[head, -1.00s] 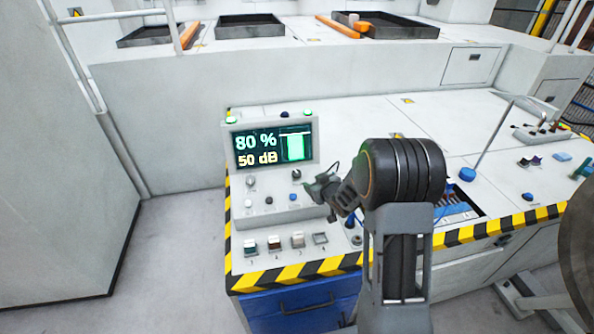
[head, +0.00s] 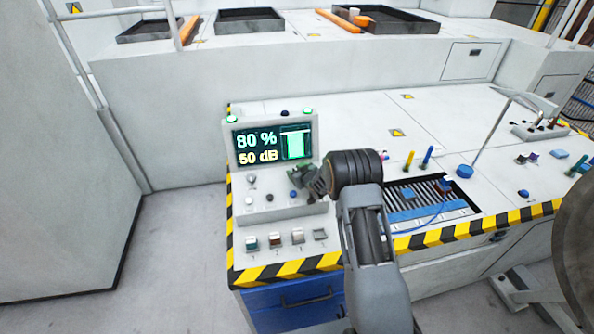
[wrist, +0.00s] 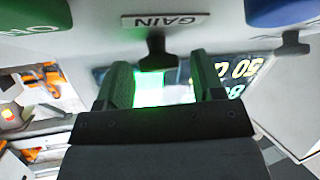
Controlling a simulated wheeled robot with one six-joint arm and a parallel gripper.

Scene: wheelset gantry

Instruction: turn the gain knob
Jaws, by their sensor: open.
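The gain knob shows in the wrist view as a small dark knob (wrist: 155,48) beside the GAIN label (wrist: 165,20). My gripper (wrist: 160,65) is open, its two fingers apart on either side of the line to the knob. I cannot tell whether the fingertips reach around it; no contact is visible. In the head view my gripper (head: 303,181) is at the right part of the console face, below the screen (head: 273,145), and hides the knob there. The screen reads 80 % and 50 dB with a green bar.
A blue button (head: 293,195) sits just below my gripper. A light knob (head: 251,180) is to the left. Several switches (head: 275,242) line the lower ledge. A slotted recess (head: 430,212) with a blue strip lies right of my arm. The floor at left is clear.

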